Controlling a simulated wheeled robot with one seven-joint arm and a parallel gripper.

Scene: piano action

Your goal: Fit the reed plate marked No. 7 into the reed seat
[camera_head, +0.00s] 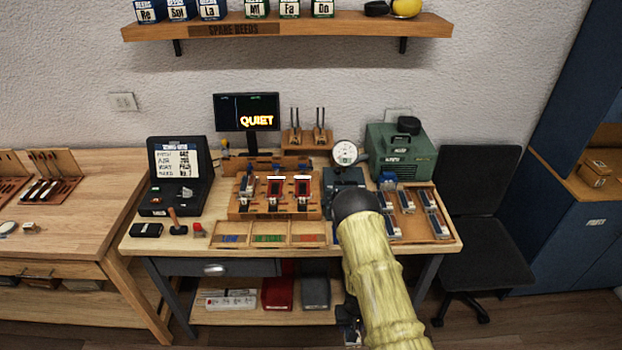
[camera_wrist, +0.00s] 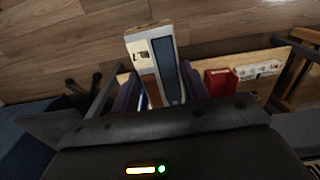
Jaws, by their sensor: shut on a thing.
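The reed plate marked No. 7 (camera_wrist: 139,55) is a pale block with a dark blue strip, seen in the wrist view. My gripper (camera_wrist: 158,92) is shut on it, a finger on each side, and the plate sticks out past the fingertips. In the head view my gripper (camera_head: 349,330) shows only in part, low in front of the workbench beside my sleeved arm. A blue-grey fixture (camera_head: 344,177) stands under a round gauge on the bench, partly hidden by my arm. I cannot tell which part is the reed seat.
A wooden rack (camera_head: 243,212) with red and blue pieces stands mid-bench. A tray (camera_head: 442,238) of several reed plates lies to the right, before a green machine (camera_head: 401,150). An open black case (camera_head: 179,175) stands left. The bench's lower shelf (camera_head: 237,317) holds boxes.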

